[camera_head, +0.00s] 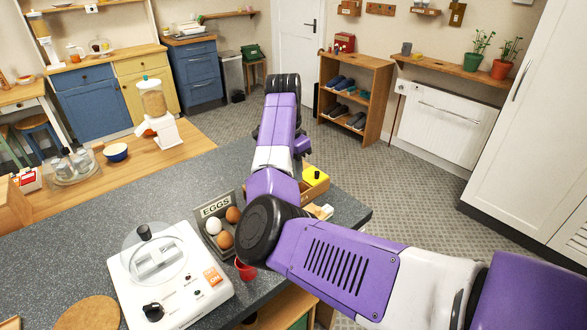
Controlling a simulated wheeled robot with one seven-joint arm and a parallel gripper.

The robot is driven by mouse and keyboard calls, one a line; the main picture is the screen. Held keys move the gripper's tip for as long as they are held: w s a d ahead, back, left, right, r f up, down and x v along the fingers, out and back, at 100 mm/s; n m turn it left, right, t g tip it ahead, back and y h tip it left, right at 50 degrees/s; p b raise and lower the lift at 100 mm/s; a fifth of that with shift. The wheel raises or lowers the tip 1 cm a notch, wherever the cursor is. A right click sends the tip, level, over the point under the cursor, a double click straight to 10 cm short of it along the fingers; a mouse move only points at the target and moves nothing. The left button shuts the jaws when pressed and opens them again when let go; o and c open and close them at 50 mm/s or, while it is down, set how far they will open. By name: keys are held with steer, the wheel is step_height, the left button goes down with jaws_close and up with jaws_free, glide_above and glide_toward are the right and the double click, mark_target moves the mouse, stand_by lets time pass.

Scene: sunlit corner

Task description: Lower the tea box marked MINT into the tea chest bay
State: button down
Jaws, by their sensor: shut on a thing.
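I see no box marked MINT, and I cannot read that word anywhere. A wooden box (317,194), which may be the tea chest, stands on the dark counter beyond my elbow. A yellow piece with a black round spot (316,177) shows at its top. My arm covers the left part of this box, so its bays are mostly hidden. My arm comes in from the lower right, bends at the black elbow and reaches away over the counter. My gripper is hidden behind my own arm, and so is anything in it.
An egg holder marked EGGS (215,211), a red cup (245,268) and a white appliance with a clear lid (168,275) stand left of my elbow. A small pale block (321,211) lies near the counter's right edge.

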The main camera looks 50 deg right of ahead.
steer(key=shift+f, duration=1.25)
steer(key=shift+f+b, duration=1.25)
steer(key=shift+f, duration=1.3)
stand_by(1.0)
steer(key=c, duration=1.1)
jaws_free()
steer(key=shift+c, duration=0.2)
steer(key=r, duration=0.7)
steer(key=shift+w+a+r+b, duration=0.15)
steer(key=shift+a+r+b, duration=0.1)
steer(key=shift+a+b, duration=0.15)
steer(key=shift+r, duration=0.2)
